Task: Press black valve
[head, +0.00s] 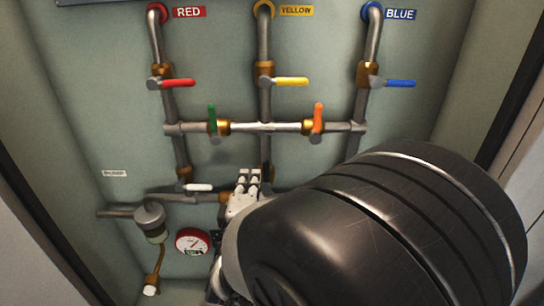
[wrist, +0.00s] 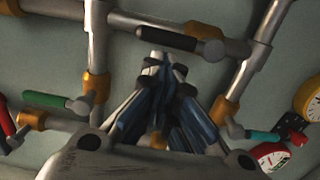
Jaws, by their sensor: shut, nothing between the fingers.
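The black valve handle (wrist: 168,38) shows in the wrist view, on a grey pipe at the top middle, lying nearly level with a grey hub at its right end. My gripper (wrist: 162,62) is shut and empty, with its fingertips just below the handle in that picture. I cannot tell whether they touch it. In the head view my gripper (head: 249,176) is in front of the lower middle pipes. I cannot make out the black handle there; my arm covers the lower right of the panel.
In the head view, red (head: 178,83), yellow (head: 291,81), blue (head: 400,83), green (head: 212,117) and orange (head: 318,117) handles sit on the pipes above. A white handle (head: 198,187) and a red gauge (head: 192,241) are left of my gripper.

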